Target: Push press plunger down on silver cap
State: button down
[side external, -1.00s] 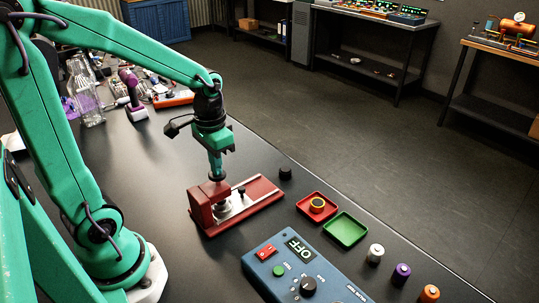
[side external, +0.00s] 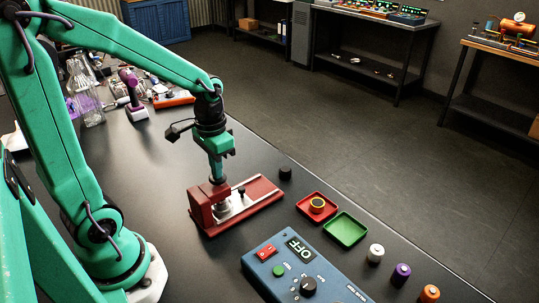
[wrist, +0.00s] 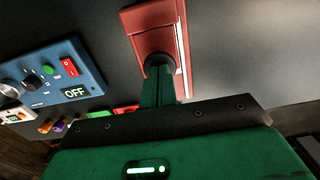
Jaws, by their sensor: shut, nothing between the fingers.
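The red press (side external: 262,190) lies on the dark table, with its block at the left end and a pale metal strip along its bed. Its dark plunger (side external: 219,183) stands upright at the block. A silver cap (side external: 223,208) sits below the plunger, partly hidden by it. My gripper (side external: 218,177) is shut, points straight down and appears to touch the plunger's top. In the wrist view the shut fingers (wrist: 158,82) reach the dark round plunger top (wrist: 158,62) on the red press; the cap is hidden there.
A blue control box (side external: 305,275) reading OFF stands in front. A red tray (side external: 300,208) with a yellow-rimmed part and an empty green tray (side external: 345,243) lie to the right. Several small cylinders stand along the front right edge. Tools and a bottle crowd the back left.

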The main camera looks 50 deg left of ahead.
dwell(0.3)
jog(key=shift+r, duration=2.6)
jog(key=shift+r, duration=0.15)
jog(key=shift+r, duration=2.85)
jog(key=s+d+t, duration=0.5)
jog(key=shift+s+r+t, duration=0.25)
jog(key=shift+s+t, duration=0.05)
